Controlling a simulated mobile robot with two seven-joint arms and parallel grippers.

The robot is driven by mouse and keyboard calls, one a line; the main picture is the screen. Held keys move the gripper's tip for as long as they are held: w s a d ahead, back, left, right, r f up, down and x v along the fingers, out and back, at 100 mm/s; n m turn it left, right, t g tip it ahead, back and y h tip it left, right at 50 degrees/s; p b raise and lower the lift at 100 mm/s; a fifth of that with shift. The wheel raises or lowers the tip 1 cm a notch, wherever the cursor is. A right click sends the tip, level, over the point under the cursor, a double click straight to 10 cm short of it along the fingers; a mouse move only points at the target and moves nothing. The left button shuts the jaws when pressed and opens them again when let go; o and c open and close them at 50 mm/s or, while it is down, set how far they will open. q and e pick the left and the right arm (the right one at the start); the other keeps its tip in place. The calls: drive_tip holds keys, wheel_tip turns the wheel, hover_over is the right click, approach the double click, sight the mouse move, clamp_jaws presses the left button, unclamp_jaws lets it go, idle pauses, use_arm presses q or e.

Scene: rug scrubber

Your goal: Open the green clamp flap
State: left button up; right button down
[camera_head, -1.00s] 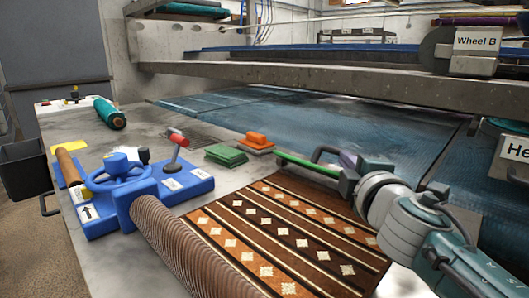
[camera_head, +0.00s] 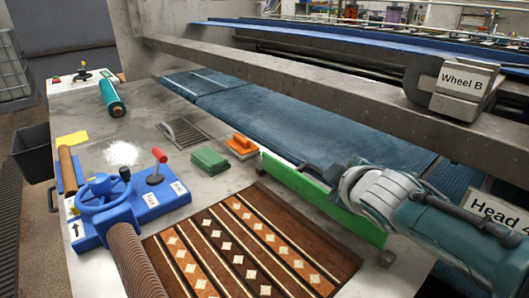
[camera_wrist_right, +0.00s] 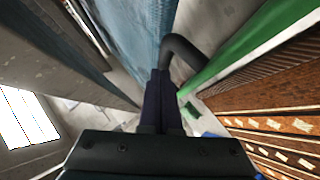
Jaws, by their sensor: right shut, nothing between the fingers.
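The green clamp flap (camera_head: 309,188) is a long bar along the far right edge of the rug. It stands raised, its broad green face towards me, and also shows at upper right in the right wrist view (camera_wrist_right: 252,42). In that view a dark curved handle (camera_wrist_right: 187,50) joins the flap. My right gripper (camera_wrist_right: 160,75) is shut and empty, its dark fingers beside the handle; whether they touch it I cannot tell. In the head view the flap and my wrist mostly hide the fingers. My left gripper is not in view.
The brown patterned rug (camera_head: 250,245) lies in front of the flap. A green block (camera_head: 209,160) and an orange-handled tool (camera_head: 242,147) lie to the left. A concrete beam (camera_head: 290,68) runs behind, over the blue belt (camera_head: 300,125). A blue handwheel (camera_head: 103,193) stands at left.

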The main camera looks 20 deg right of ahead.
drive_tip(key=shift+w+d+f, duration=0.15)
drive_tip(key=shift+w+d, duration=0.05)
drive_tip(key=shift+d, duration=0.2)
idle(0.4)
